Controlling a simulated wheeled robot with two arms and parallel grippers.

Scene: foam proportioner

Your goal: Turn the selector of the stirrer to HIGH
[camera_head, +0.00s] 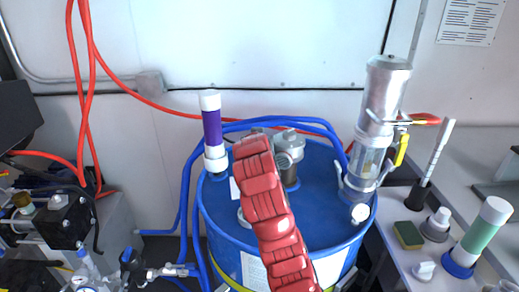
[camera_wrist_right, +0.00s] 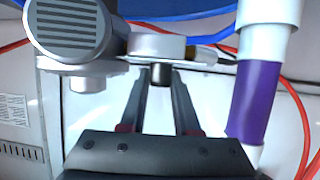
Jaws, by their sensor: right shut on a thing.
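The stirrer (camera_head: 290,143) stands on top of the blue drum (camera_head: 325,190), partly hidden by my red right arm. In the right wrist view, its ribbed grey motor (camera_wrist_right: 72,28) is at upper left. Beside it is a round silver housing (camera_wrist_right: 157,46) with a small black selector knob (camera_wrist_right: 160,74). My right gripper (camera_wrist_right: 159,80) has its two fingers on either side of this knob and is shut on it. The selector's markings and pointer cannot be read. The right gripper is hidden in the head view. My left gripper is not in view.
A purple-and-white tube (camera_head: 211,130) stands on the drum's left, close to my right gripper in the wrist view (camera_wrist_right: 253,100). A metal cylinder with a clear section (camera_head: 380,120) rises at the drum's right. Blue hoses loop around the drum. A side bench (camera_head: 400,265) holds small items.

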